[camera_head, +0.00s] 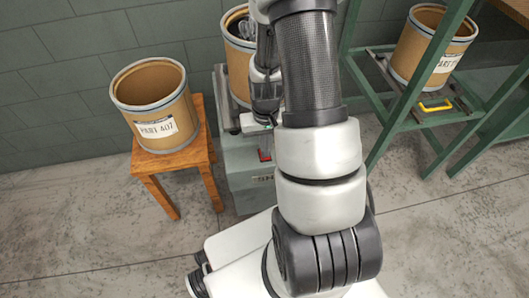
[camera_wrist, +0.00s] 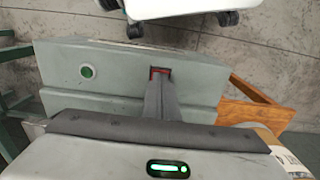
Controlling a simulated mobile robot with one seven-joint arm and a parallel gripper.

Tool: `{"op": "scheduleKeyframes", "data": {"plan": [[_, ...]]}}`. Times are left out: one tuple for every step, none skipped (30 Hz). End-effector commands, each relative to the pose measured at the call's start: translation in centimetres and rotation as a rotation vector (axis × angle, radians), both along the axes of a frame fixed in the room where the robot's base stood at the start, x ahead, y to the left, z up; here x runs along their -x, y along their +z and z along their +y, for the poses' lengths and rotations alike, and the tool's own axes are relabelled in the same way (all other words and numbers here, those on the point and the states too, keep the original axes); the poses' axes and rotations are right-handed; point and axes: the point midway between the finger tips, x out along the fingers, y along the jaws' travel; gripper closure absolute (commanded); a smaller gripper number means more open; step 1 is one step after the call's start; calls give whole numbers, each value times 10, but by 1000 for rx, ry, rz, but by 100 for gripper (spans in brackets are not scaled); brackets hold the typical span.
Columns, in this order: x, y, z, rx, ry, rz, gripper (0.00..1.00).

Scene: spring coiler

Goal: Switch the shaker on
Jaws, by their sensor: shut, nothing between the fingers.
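The shaker is a grey-green cabinet (camera_head: 240,185) on the floor, left of my arm in the head view. A drum (camera_head: 238,55) stands at its top, partly hidden by my arm. A small red switch (camera_head: 264,155) is on the side of the cabinet facing me. In the wrist view, the red switch (camera_wrist: 153,72) shows around the tip of my gripper (camera_wrist: 160,85), which covers most of it. My gripper is shut and empty. Its tip is at or just in front of the switch; I cannot tell if they touch. A round green button or lamp (camera_wrist: 86,71) is left of it in the wrist view.
An open drum labelled PART 407 (camera_head: 155,105) stands on a wooden stool (camera_head: 175,165) left of the shaker. A green metal frame (camera_head: 385,120) on the right holds another drum (camera_head: 432,50) and a yellow handle (camera_head: 436,105). The concrete floor at front left is free.

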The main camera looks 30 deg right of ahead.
Motion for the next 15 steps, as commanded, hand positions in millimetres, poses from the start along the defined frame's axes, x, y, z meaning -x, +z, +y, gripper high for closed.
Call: {"op": "scheduleKeyframes", "data": {"plan": [[0, -1, 0, 0, 0, 0, 100], [0, -2, 0, 0, 0, 0, 100], [0, -2, 0, 0, 0, 0, 100], [0, -3, 0, 0, 0, 0, 100], [0, -3, 0, 0, 0, 0, 100], [0, -4, 0, 0, 0, 1, 100], [0, -4, 0, 0, 0, 1, 100], [0, -5, 0, 0, 0, 1, 100], [0, -5, 0, 0, 0, 1, 100], [0, -6, 0, 0, 0, 1, 100], [0, -6, 0, 0, 0, 1, 100], [0, -7, 0, 0, 0, 0, 100], [0, -7, 0, 0, 0, 0, 100], [0, -7, 0, 0, 0, 0, 100], [0, -8, 0, 0, 0, 0, 100]]}}
